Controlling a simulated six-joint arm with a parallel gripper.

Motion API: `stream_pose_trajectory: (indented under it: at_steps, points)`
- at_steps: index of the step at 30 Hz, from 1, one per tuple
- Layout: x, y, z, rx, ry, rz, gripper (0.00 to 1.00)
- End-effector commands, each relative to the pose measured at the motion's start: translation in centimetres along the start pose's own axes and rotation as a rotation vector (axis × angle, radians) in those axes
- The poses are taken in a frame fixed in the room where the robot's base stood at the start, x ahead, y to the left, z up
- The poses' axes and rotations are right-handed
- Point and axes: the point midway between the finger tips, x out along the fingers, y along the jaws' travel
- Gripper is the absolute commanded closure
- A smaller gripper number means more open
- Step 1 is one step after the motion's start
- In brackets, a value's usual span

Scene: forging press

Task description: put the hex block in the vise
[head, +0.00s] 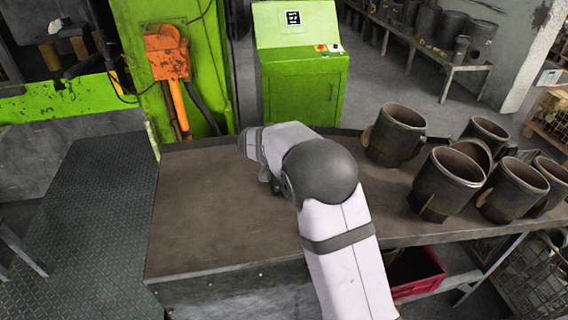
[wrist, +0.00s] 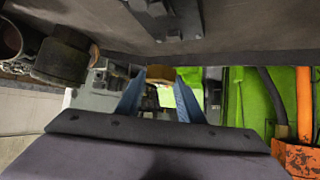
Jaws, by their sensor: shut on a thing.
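In the wrist view my gripper (wrist: 160,76) shows as two blue-grey fingers, apart at their tips. A small tan-brown piece (wrist: 160,73) sits between the fingertips and I take it as the hex block; its six-sided shape cannot be made out. In the head view my arm covers the gripper and the block. A dark metal fixture (wrist: 165,18) lies on the bench surface at the top of the wrist view. It may be part of the vise, but its jaws cannot be made out. No vise is visible in the head view.
The brown bench top (head: 205,215) is bare left of my arm. Several dark metal cylinders (head: 397,135) stand on its right side. A green control cabinet (head: 303,85) and an orange device on a green frame (head: 167,55) stand behind. A red crate (head: 415,272) is below the bench.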

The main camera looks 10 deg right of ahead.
Motion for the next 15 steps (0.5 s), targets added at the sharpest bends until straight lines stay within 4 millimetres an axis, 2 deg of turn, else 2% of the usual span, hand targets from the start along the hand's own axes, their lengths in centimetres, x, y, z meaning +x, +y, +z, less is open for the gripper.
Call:
stream_pose_trajectory:
  at_steps: [7, 15]
  points:
    - [2.0, 0.0, 3.0, -0.003, -0.002, 0.001, 1.0]
    - [2.6, 0.0, 3.8, 0.001, 0.001, 0.001, 1.0]
